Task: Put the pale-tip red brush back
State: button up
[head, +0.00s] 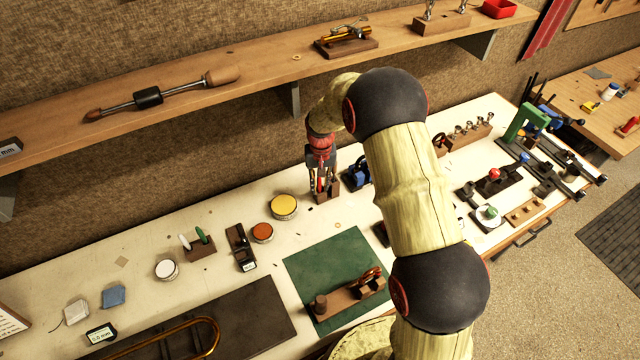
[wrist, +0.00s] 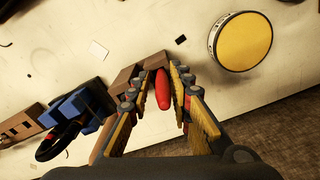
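The red brush (wrist: 163,90) stands in a small wooden block (wrist: 152,62) in the wrist view, its red end toward the camera. I cannot make out a pale tip. In the head view the wooden block (head: 326,196) stands near the back of the bench, with a bit of the red brush (head: 320,184) showing above it. My gripper (head: 321,178) points down over this block. In the wrist view my gripper (wrist: 158,72) is open, with one finger on each side of the red brush and gaps visible beside it. The brush's lower part is hidden.
A yellow-topped round tin (head: 284,206) stands left of the block; a blue clamp-like tool (head: 356,174) is close on the right. Another wooden block (head: 201,249) holds white and green handles. A green mat (head: 340,262) lies in front. The shelf (head: 240,82) runs above and behind.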

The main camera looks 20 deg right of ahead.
jog(key=shift+o, duration=0.5)
jog(key=shift+w, duration=0.1)
jog(key=shift+r, duration=0.15)
notch_tip(320, 180, up, 7)
jog(key=shift+r, duration=0.15)
dwell(0.4)
